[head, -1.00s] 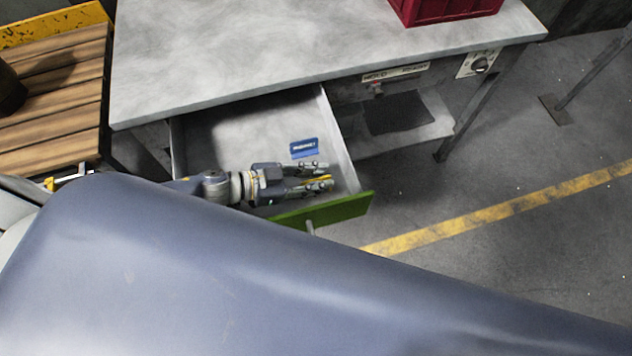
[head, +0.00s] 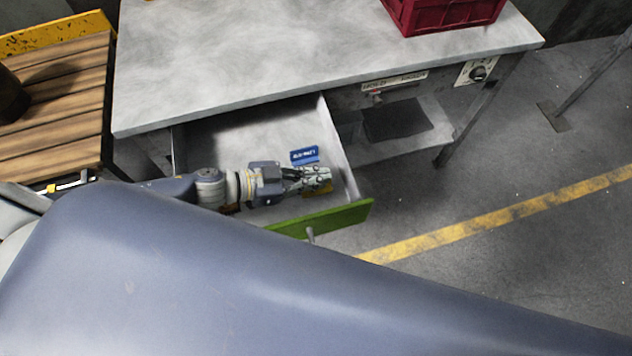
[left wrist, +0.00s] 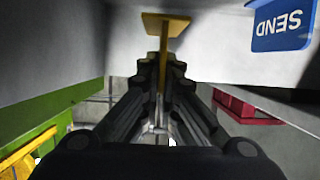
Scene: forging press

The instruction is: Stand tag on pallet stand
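A yellow tag (head: 322,188) is at my left gripper's tips inside the open drawer. In the left wrist view the yellow tag (left wrist: 165,22) shows a flat plate with a narrow stem running down between the fingertips. My left gripper (head: 318,178) has its fingers together on that stem; they also show in the left wrist view (left wrist: 162,75). A blue tag (head: 305,156) lies in the drawer beside the gripper; its word reads SEND in the left wrist view (left wrist: 283,22). A slatted wooden stand (head: 55,115), apparently the pallet stand, is at the left. My right gripper is out of view.
The drawer with a green front (head: 340,215) is pulled out below the grey workbench (head: 230,60). A red crate (head: 445,15) stands on the bench. A dark object (head: 10,98) sits on the stand's left. Most of the benchtop is clear.

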